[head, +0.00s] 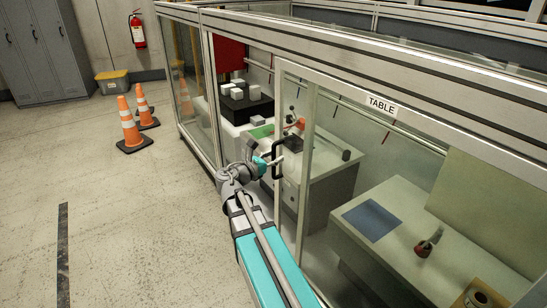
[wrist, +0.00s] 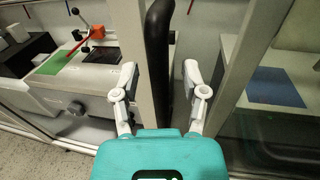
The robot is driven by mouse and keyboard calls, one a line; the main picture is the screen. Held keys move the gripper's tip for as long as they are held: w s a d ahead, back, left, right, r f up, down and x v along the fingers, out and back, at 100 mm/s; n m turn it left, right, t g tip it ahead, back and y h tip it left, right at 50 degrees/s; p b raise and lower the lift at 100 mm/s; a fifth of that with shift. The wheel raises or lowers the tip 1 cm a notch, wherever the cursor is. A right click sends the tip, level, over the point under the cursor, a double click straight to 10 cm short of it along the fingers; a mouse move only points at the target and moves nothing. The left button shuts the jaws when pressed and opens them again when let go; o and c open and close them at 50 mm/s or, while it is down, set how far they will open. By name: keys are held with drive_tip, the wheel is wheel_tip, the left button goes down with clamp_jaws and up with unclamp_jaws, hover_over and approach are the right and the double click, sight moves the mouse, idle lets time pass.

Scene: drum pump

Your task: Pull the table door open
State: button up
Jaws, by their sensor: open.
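The table door (head: 311,130) is a glazed panel in a pale frame under the "TABLE" sign (head: 382,105). Its black upright handle (head: 277,158) is on the frame post at the door's left side. The handle also shows in the wrist view (wrist: 159,60), running down from the top edge, with its lower end hidden by my gripper's body. My gripper (head: 268,163) is at the handle. In the wrist view my gripper (wrist: 160,84) is open, with one white finger on each side of the handle. I see gaps beside it; whether a finger touches the frame I cannot tell.
Behind the glass, a bench (head: 385,215) holds a blue mat (head: 371,221) and a small red-and-dark tool (head: 428,243). Left of the handle is a machine with a green plate (wrist: 66,62). Orange cones (head: 132,125) stand on the open floor at left.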

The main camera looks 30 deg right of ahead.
drive_tip(key=shift+a, duration=0.15)
drive_tip(key=s+a, duration=0.2)
drive_tip(key=a, duration=0.9)
drive_tip(key=shift+s+a, duration=0.2)
idle(0.5)
drive_tip(key=s+a+f+m+g+y, duration=0.1)
drive_tip(key=s+a+f+m+y, duration=0.1)
drive_tip(key=f+m+y, duration=0.3)
drive_tip(key=s+a+f+m+g+y, duration=0.1)
drive_tip(key=s+a+f+m+y, duration=0.15)
drive_tip(key=f+m, duration=0.4)
drive_tip(key=s+a+f+m+g+y, duration=0.1)
drive_tip(key=s+a+f+m+y, duration=0.1)
drive_tip(key=a+f+m+y, duration=0.25)
drive_tip(key=s+a+f+m+y, duration=0.2)
drive_tip(key=a+m+y, duration=0.2)
drive_tip(key=a+y, duration=0.25)
wheel_tip(320, 180, up, 34)
drive_tip(key=p, duration=3.4)
drive_tip(key=shift+w+a+h+p, duration=0.2)
drive_tip(key=shift+a+h+p, duration=0.1)
drive_tip(key=shift+h+p, duration=0.15)
